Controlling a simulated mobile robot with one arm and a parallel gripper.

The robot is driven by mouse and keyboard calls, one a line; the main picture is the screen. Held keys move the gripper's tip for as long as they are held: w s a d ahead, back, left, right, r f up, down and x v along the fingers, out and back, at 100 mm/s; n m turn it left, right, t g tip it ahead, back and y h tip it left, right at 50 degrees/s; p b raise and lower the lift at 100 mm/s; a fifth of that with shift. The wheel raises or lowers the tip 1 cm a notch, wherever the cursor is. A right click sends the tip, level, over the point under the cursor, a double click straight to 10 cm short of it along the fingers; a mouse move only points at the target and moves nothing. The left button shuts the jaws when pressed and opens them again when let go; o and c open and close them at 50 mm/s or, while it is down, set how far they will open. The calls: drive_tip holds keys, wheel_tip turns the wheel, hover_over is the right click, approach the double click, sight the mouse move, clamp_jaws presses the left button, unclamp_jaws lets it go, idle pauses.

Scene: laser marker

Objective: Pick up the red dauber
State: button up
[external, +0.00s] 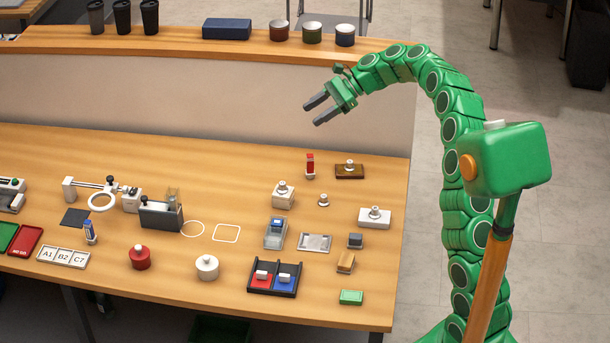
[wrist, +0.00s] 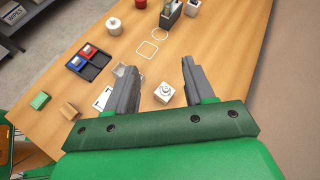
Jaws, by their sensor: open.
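A small red block with a white grip, which looks like the red dauber (external: 262,279), sits in the left compartment of a black tray (external: 273,294). A matching blue block (external: 285,280) sits in the right compartment. In the wrist view the red block (wrist: 87,49) and blue block (wrist: 76,63) show left of my fingers, in the tray (wrist: 98,69). My gripper (external: 314,112) is open and empty, high above the back of the table and well apart from the tray. Both fingers also show in the wrist view (wrist: 156,68).
Other red things are a round knobbed pot (external: 140,258) and an upright red-topped piece (external: 310,166). A white knobbed block (external: 283,196), a clear-sided blue piece (external: 276,234) and a metal plate (external: 314,243) stand behind the tray. A raised shelf (external: 180,45) runs along the back.

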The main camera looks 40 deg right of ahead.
sight(310, 166)
drive_tip(key=shift+w+d+f+m+t, duration=1.4)
drive_tip(key=shift+w+d+f+m, duration=1.25)
drive_tip(key=shift+w+d, duration=2.25)
drive_tip(key=f, duration=1.3)
drive_tip(key=d+f, duration=0.1)
drive_tip(key=f, duration=0.6)
drive_tip(key=shift+s+f, duration=0.3)
drive_tip(key=shift+s, duration=0.1)
drive_tip(key=shift+x, duration=3.9)
drive_tip(key=shift+r, duration=0.15)
clamp_jaws()
drive_tip(key=shift+r, duration=0.15)
